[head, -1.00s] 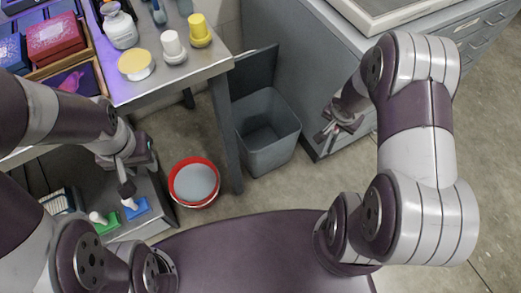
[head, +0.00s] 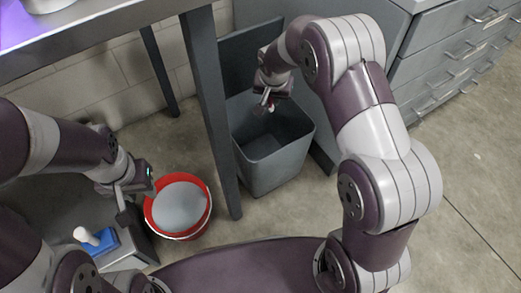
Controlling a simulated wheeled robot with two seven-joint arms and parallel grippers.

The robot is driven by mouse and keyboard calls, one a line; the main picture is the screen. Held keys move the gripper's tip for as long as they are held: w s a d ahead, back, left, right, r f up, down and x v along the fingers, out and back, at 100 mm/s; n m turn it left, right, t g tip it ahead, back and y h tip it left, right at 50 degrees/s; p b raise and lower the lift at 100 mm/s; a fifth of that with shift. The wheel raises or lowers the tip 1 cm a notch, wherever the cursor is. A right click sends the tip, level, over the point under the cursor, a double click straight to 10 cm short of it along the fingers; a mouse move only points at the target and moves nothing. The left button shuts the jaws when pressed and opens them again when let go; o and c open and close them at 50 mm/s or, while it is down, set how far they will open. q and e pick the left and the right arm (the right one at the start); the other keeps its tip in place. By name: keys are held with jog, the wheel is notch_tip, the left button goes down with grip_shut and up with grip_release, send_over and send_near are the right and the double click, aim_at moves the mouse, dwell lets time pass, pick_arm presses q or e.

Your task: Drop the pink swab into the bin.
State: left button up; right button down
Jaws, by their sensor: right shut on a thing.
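The grey bin (head: 280,168) stands on the floor with its lid (head: 240,62) up behind it. Its inside looks empty where I can see. My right gripper (head: 268,100) points down above the bin's opening, near its back rim. It is shut on the pink swab (head: 271,107), of which only a small pink and white bit shows below the fingers. My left gripper (head: 128,200) hangs at the left, beside the red bucket; its fingers are too unclear to tell open from shut.
A red bucket (head: 205,215) with a grey top stands left of the bin. A table leg (head: 212,120) rises between them. A blue block with a white knob (head: 104,243) sits on a low grey surface at the left. Grey drawers (head: 455,60) stand at the right.

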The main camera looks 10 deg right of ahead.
jog(key=shift+w+a+f, duration=0.15)
jog(key=shift+w+f, duration=0.05)
jog(key=shift+f, duration=0.05)
notch_tip(320, 180, down, 6)
jog(key=b, duration=0.5)
jog(key=shift+r, duration=0.35)
jog(key=c, duration=0.9)
grip_release()
jog(key=shift+s, duration=0.1)
notch_tip(320, 180, up, 12)
jog(key=p, duration=0.7)
send_over(270, 110)
jog(key=s+a, duration=0.1)
jog(key=s, duration=0.5)
jog(key=shift+w+a, duration=0.1)
jog(key=shift+w, duration=0.1)
jog(key=shift+s, duration=0.1)
